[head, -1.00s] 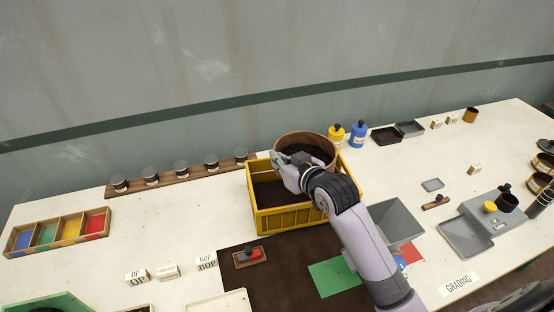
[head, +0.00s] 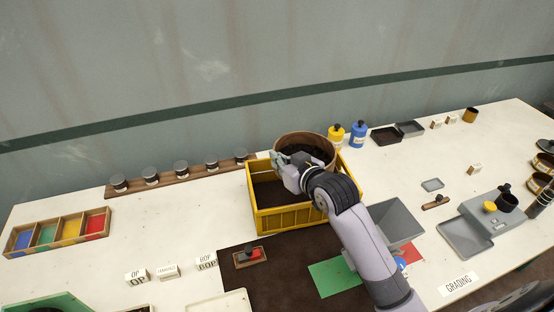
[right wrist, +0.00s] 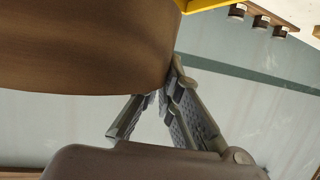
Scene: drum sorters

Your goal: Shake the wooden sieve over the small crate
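The round wooden sieve (head: 283,144) holds dark matter and sits above the back right part of the small yellow crate (head: 290,217). The crate has dark soil on its floor. My right gripper (head: 284,168) is at the sieve's near left side. In the right wrist view the sieve's brown wall (right wrist: 90,45) fills the upper left, and the fingers (right wrist: 165,90) meet at its edge, seemingly pinching it. The contact is partly hidden behind the wall. A bit of yellow crate (right wrist: 200,4) shows at the top. My left gripper is not in view.
Yellow and blue bottles (head: 357,134) stand right of the sieve. A wooden rack of jars (head: 180,174) is behind left of the crate. A grey hopper (head: 397,222) lies beside my right forearm. The table left of the crate is mostly clear.

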